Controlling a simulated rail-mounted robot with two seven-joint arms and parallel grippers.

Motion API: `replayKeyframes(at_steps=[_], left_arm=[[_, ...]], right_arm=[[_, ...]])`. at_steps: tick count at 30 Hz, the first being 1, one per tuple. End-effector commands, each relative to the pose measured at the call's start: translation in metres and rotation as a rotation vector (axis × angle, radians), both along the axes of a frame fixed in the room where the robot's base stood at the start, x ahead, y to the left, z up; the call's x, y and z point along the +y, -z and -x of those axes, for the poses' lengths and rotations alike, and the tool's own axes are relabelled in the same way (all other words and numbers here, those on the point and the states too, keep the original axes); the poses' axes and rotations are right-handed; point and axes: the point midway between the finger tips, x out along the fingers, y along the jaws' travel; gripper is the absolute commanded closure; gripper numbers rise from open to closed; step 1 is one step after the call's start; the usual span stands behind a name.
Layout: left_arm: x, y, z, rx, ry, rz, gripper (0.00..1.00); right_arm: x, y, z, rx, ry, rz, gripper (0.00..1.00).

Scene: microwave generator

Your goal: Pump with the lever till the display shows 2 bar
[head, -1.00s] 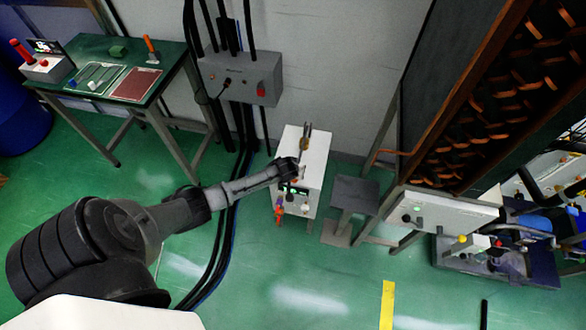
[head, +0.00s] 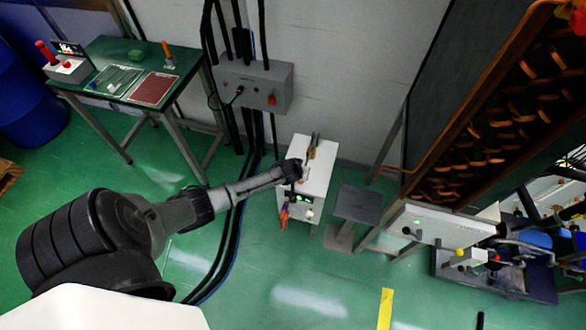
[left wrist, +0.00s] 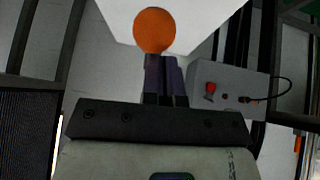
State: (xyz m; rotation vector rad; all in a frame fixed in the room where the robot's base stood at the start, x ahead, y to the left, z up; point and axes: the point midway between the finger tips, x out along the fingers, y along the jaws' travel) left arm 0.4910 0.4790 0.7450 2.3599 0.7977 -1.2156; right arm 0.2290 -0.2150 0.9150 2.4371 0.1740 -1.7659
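The white pump box (head: 318,172) stands on the floor near the wall in the head view. Its small green-lit display (head: 303,199) is on the front; I cannot read the number. My left arm reaches over to the box, and its gripper (head: 286,205) is at the front left of it. An orange lever knob (head: 284,216) is by the fingertips. In the left wrist view the purple-grey fingers of my left gripper (left wrist: 162,60) are close together, just below the round orange knob (left wrist: 154,31). I cannot tell whether they touch it. My right gripper is out of view.
A grey control box (head: 250,88) with cables is on the wall behind; it also shows in the left wrist view (left wrist: 228,88). A grey stool-like stand (head: 357,204) is right of the pump. A green table (head: 118,62) stands at back left.

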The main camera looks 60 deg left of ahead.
Motion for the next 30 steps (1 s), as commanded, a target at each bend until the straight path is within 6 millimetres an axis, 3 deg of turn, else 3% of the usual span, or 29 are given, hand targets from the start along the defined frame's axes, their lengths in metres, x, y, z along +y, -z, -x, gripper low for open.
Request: replayKeyframes(at_steps=[1, 3, 15, 30], left_arm=[[-0.01, -0.004, 0.013, 0.019, 0.004, 0.011, 1.0], [-0.016, -0.014, 0.02, 0.02, 0.005, 0.012, 1.0], [-0.033, -0.058, 0.043, 0.012, 0.002, 0.009, 1.0], [-0.035, -0.065, 0.046, 0.01, 0.001, 0.006, 1.0]], right_arm=[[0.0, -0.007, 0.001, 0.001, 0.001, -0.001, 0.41], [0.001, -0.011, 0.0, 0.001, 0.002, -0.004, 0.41], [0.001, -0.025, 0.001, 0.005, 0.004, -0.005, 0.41], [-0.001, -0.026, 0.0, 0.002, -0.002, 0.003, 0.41]])
